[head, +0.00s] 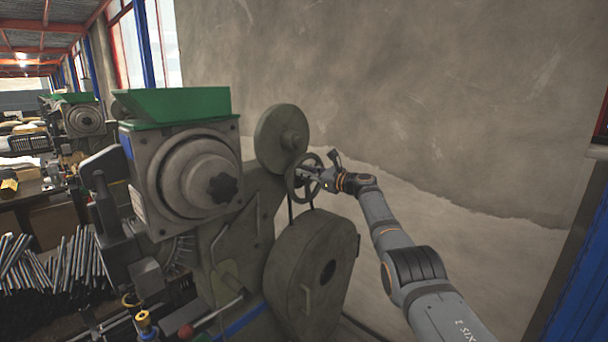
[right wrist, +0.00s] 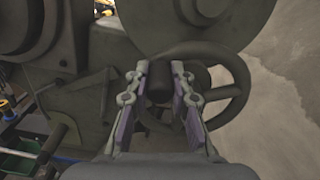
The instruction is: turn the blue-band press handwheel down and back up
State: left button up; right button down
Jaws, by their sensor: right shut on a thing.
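The press (head: 225,245) stands at the centre left in the head view, with a green hopper on top and a blue band (head: 245,322) low on its base. Its dark spoked handwheel (head: 290,182) is on its right side, below a round disc. My right gripper (head: 312,175) reaches the handwheel from the right. In the right wrist view, the handwheel (right wrist: 243,75) shows around the fingers, and the gripper (right wrist: 160,88) is shut on its dark cylindrical handle (right wrist: 158,92), one finger on each side. The contact surfaces are partly hidden. My left gripper is out of view.
A large round flywheel cover (head: 310,270) sits just below the handwheel. A grey wall (head: 430,100) rises behind, with open floor to the right of the press. Bundled rods (head: 60,265) and a second press (head: 82,118) are at the left.

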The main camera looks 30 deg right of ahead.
jog(key=shift+d+r+m, duration=0.2)
jog(key=shift+m, duration=0.1)
dwell(0.4)
jog(key=c, duration=1.2)
grip_release()
jog(key=shift+w+f, duration=0.1)
jog(key=shift+o, duration=0.2)
jog(key=shift+s+d+f, duration=0.1)
jog(key=shift+s+d, duration=0.45)
jog(key=shift+s, duration=0.2)
jog(key=v, duration=1)
jog(key=shift+s+a, duration=0.2)
